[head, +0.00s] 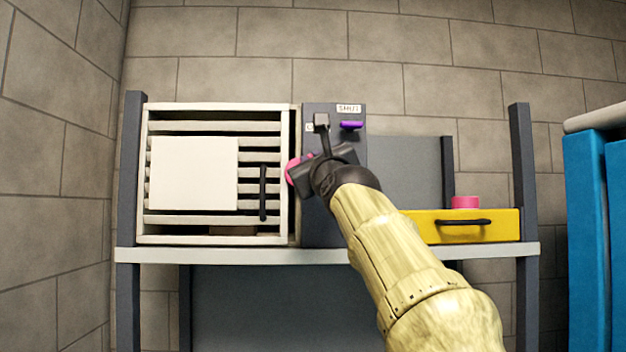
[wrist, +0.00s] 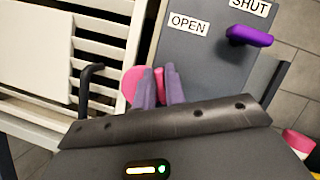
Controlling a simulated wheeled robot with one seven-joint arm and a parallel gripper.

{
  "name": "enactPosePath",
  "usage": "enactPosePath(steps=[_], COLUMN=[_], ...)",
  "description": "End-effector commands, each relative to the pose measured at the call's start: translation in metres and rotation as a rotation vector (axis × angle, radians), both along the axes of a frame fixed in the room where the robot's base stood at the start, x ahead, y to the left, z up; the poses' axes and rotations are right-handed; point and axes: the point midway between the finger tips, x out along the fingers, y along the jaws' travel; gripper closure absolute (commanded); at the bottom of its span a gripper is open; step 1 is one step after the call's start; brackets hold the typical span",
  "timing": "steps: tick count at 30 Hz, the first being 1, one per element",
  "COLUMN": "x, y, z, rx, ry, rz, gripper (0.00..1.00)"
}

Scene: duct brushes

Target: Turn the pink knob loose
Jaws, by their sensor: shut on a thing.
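The pink knob (head: 293,169) is at the left edge of the dark grey panel, beside the slatted white door. My gripper (head: 305,172) is at the knob and covers part of it in the head view. In the wrist view, the pink knob (wrist: 131,86) shows to the left of my gripper's fingers (wrist: 160,86), with a little pink also between and beside them. The two fingers are close together and shut on the knob. How deep the grip is cannot be seen.
A purple lever (head: 351,125) sits on the panel by a SHUT label (head: 348,108); an OPEN label (wrist: 188,24) is to its left. The slatted door (head: 215,117) has a black handle (head: 263,193). A yellow drawer (head: 480,226) carries a pink object (head: 465,202). Blue panels stand at right.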

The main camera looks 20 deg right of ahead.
Motion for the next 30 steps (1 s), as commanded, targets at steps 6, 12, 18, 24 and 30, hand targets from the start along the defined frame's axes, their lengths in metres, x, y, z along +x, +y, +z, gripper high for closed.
enactPosePath(steps=[6, 12, 18, 24, 30], x=[0.0035, 0.0038, 0.0042, 0.0042, 0.0038], y=[-0.0019, -0.0016, -0.0007, -0.0006, 0.0001], z=[-0.0071, -0.0052, -0.0048, -0.0047, -0.0051], rx=[-0.156, -0.337, -0.522, -0.708, -0.892], ry=[0.052, 0.102, 0.151, 0.2, 0.248], rz=[-0.001, 0.0, 0.001, 0.0, 0.002], gripper=[1.0, 1.0, 1.0, 1.0, 1.0])
